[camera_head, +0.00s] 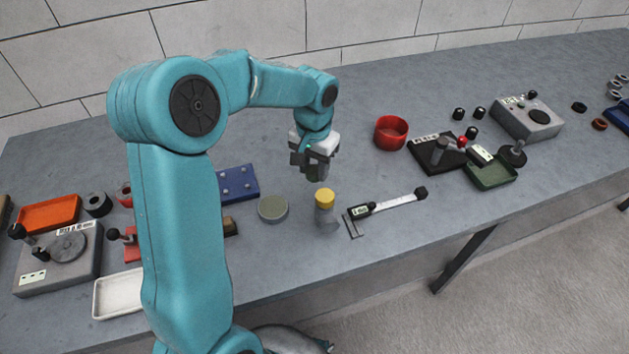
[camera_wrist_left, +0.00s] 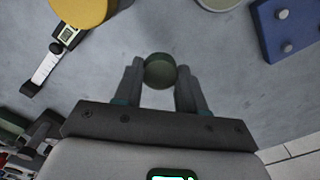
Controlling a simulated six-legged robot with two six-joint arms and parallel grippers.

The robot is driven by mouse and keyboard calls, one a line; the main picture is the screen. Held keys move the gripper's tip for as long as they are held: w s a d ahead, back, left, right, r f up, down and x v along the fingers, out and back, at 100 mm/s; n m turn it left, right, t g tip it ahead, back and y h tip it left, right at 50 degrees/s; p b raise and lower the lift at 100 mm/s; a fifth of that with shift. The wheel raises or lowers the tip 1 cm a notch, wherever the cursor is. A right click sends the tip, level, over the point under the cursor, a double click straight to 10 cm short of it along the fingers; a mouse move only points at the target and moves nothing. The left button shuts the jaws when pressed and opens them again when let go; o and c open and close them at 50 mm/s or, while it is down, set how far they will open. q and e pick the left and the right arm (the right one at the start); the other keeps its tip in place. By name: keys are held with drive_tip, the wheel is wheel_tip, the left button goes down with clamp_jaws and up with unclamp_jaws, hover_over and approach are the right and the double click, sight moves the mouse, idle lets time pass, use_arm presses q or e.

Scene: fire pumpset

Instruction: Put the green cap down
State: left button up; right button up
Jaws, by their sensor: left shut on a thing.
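My left gripper (camera_head: 314,176) hangs fingers-down above the grey table (camera_head: 350,265), behind the yellow-topped cylinder. In the left wrist view, its two fingers (camera_wrist_left: 160,78) are shut on the green cap (camera_wrist_left: 160,70), a small round dark-green piece held between the fingertips. In the head view the cap is mostly hidden by the fingers. The gap between cap and table is hard to judge. My right gripper is in neither view.
Near the gripper are a yellow-topped cylinder (camera_head: 324,198), a grey-green disc (camera_head: 273,208), a blue studded block (camera_head: 238,183) and a digital caliper (camera_head: 385,206). Bare table lies between the gripper and red bowl.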

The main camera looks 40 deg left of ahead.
sight(314, 190)
use_arm(q)
wheel_tip(314, 190, down, 4)
drive_tip(key=shift+f, duration=0.25)
drive_tip(key=shift+w+f, duration=0.15)
drive_tip(key=shift+f, duration=0.25)
drive_tip(key=shift+r, duration=0.1)
drive_tip(key=shift+b, duration=0.3)
drive_tip(key=o, duration=1.2)
drive_tip(key=shift+f, duration=0.2)
drive_tip(key=shift+c, duration=0.2)
drive_tip(key=shift+r, duration=0.1)
